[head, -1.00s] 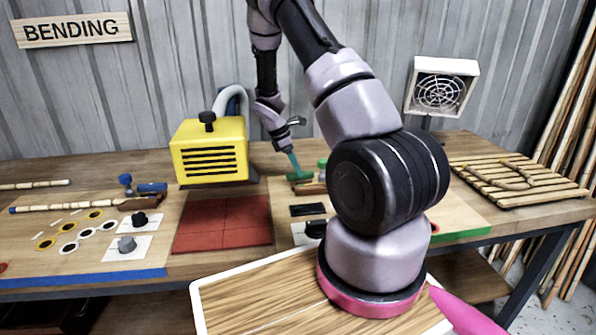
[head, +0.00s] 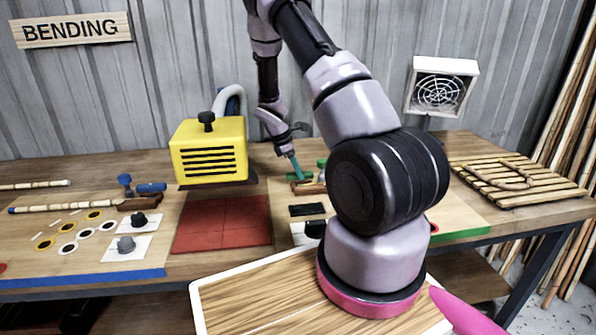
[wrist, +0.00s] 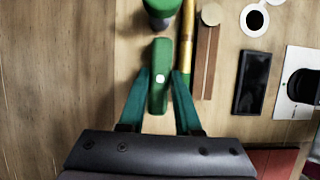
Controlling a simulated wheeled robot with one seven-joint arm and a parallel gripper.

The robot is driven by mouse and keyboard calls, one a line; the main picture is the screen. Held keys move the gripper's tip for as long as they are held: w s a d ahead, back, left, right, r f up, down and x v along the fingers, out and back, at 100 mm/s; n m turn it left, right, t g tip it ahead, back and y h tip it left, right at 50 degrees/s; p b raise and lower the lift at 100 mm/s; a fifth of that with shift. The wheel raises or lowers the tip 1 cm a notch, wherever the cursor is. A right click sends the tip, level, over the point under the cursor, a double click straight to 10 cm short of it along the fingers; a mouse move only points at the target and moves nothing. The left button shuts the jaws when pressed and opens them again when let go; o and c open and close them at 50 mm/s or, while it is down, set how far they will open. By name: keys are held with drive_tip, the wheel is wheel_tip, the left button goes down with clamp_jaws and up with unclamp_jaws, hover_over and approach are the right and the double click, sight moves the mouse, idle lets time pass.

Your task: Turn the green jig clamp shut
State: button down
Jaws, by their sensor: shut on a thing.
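The green clamp (wrist: 157,98) shows in the wrist view as a narrow bar with a small white spot, lying lengthwise between my teal fingers. My gripper (wrist: 160,76) is shut on this bar, one finger along each side. In the head view my gripper (head: 297,172) points down at the back of the bench, right of the yellow box. A green cylinder (wrist: 162,10) stands just beyond the bar, and it also shows in the head view (head: 321,164). My arm hides part of the jig area in the head view.
A rattan pole (wrist: 187,45) and brown strips (wrist: 206,60) lie just right of the clamp. A black slab (wrist: 252,82) lies farther right. The yellow box (head: 209,152) and red tiles (head: 222,222) are left of my gripper in the head view.

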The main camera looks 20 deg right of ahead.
drive_tip(key=m+g+y, duration=0.1)
drive_tip(key=m, duration=0.3)
drive_tip(key=shift+w+d, duration=0.1)
drive_tip(key=shift+w, duration=0.05)
drive_tip(key=m+g+y, duration=0.1)
drive_tip(key=m, duration=0.3)
drive_tip(key=shift+d+m, duration=0.1)
drive_tip(key=shift+m, duration=0.2)
drive_tip(key=m+y, duration=0.1)
drive_tip(key=m, duration=0.1)
drive_tip(key=m+g, duration=0.1)
drive_tip(key=m, duration=0.1)
drive_tip(key=shift+w+d+m+y, duration=0.1)
drive_tip(key=shift+d+m+y, duration=0.05)
drive_tip(key=shift+m+y, duration=1.15)
drive_tip(key=shift+m, duration=1.3)
drive_tip(key=c, duration=0.6)
unclamp_jaws()
